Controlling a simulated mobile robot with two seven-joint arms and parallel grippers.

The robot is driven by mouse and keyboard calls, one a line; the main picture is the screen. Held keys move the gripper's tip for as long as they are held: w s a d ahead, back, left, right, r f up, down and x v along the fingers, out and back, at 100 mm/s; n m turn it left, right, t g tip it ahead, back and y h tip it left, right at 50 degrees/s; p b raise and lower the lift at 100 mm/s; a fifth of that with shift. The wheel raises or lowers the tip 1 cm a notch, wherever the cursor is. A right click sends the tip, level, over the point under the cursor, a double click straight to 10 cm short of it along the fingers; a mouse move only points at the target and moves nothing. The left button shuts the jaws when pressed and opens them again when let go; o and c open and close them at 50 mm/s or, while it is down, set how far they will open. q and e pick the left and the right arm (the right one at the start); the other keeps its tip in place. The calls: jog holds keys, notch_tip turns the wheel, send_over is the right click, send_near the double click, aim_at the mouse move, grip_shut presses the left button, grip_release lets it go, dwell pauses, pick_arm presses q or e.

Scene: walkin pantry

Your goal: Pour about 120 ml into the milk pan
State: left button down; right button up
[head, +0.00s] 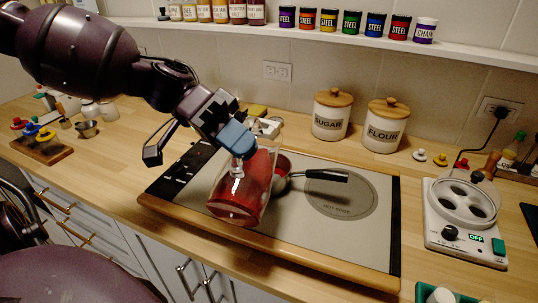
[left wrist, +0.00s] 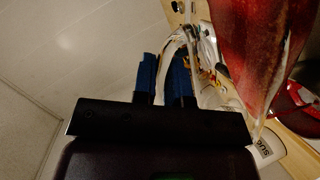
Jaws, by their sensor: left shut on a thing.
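A clear jug (head: 242,192) with red liquid hangs from my left gripper (head: 238,140), whose blue fingers are shut on its handle side. The jug leans slightly in the head view and is in front of the milk pan. In the left wrist view the jug (left wrist: 262,50) fills the upper right, beside the blue fingers (left wrist: 165,78). The milk pan (head: 283,168) is small and red, with a black handle (head: 325,175) pointing right. It sits on the cooktop, partly hidden by the jug. I cannot see any stream of liquid. My right gripper is out of view.
A white appliance (head: 462,215) stands at right. A shelf of jars runs above.

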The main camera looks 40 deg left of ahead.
pick_arm(q)
jog(key=shift+w+a+r, duration=0.1)
jog(key=shift+w+r, duration=0.05)
jog(key=shift+w, duration=0.1)
dwell(0.4)
jog(key=shift+w+a+r+b, duration=0.1)
jog(key=shift+w+r+b, duration=0.05)
jog(key=shift+w+b, duration=0.15)
jog(key=shift+s+r+n, duration=0.1)
jog(key=shift+n, duration=0.2)
dwell(0.4)
jog(key=shift+r, duration=0.1)
jog(key=shift+w+r+h+b, duration=0.15)
jog(key=shift+w+h+b, duration=0.15)
jog(key=shift+b, duration=0.15)
dwell(0.5)
